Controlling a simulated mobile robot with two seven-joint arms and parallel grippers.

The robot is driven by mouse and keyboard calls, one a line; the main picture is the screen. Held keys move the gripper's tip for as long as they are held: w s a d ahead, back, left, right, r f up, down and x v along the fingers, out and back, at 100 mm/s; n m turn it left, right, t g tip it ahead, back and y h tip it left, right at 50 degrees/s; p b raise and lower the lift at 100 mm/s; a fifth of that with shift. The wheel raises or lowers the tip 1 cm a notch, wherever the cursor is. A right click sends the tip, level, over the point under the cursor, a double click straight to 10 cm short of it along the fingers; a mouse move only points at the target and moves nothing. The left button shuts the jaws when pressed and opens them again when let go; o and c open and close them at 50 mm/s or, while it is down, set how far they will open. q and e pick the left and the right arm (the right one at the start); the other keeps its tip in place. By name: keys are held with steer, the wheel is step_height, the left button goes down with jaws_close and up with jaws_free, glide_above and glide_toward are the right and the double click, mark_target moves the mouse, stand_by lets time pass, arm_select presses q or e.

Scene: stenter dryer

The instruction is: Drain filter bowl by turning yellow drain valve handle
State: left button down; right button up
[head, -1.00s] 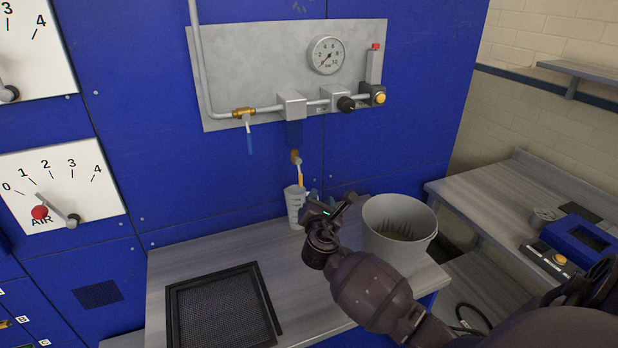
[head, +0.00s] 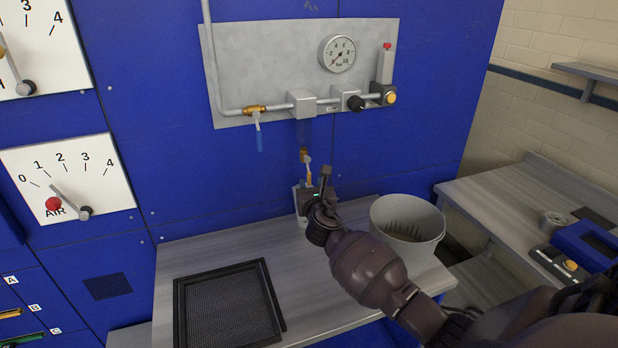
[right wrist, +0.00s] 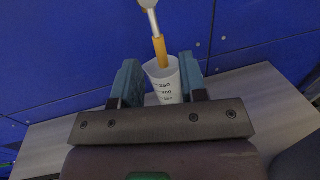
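The yellow drain valve handle (head: 309,174) hangs down from a small fitting below the filter bowl (head: 304,131), which looks dark and see-through against the blue wall. In the right wrist view the yellow handle (right wrist: 160,50) points down on its grey stem. A graduated cup (right wrist: 165,84) stands below and behind it. My right gripper (head: 321,180) is in front of the cup, close to the handle. Its two fingers (right wrist: 159,72) are apart, with the handle's lower end showing between them; I cannot tell whether it is within their depth. My left gripper is not in view.
A grey bucket (head: 407,232) stands right of my right arm on the bench (head: 215,252). A black mesh screen (head: 226,306) lies at the front left. Above are a blue-handled valve (head: 259,138), a pressure gauge (head: 337,54) and a black knob (head: 355,103).

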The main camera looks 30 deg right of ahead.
mark_target(309, 178)
steer(key=shift+x, duration=2.35)
jaws_close()
